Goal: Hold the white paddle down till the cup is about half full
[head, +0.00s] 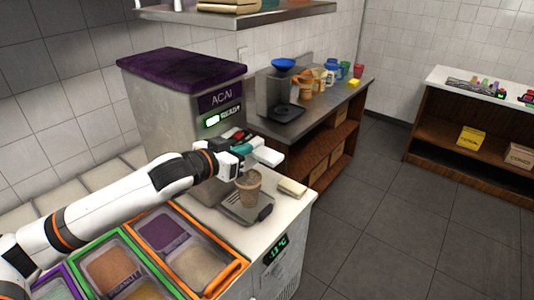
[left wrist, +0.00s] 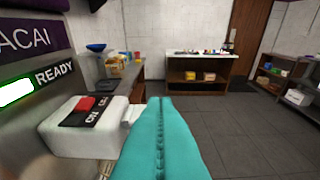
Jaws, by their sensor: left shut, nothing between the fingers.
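The acai machine (head: 180,100) has a purple lid and a lit READY sign. My left gripper (head: 243,148) is at its front, above the cup, its teal fingers shut and empty; they also fill the lower middle of the left wrist view (left wrist: 160,135). A white piece, seemingly the paddle (left wrist: 131,114), shows just left of the fingers; whether they touch it I cannot tell. A tan cup (head: 249,188) stands upright on the dark-topped scale or drip tray (head: 240,210) under the gripper. How full it is I cannot make out. My right gripper is out of view.
A red ON/OFF switch (left wrist: 84,104) sits on the white housing. Topping bins (head: 160,250) lie in front of the machine. A folded cloth (head: 292,188) lies right of the cup. A steel counter (head: 310,115) with a blue-topped device stands behind.

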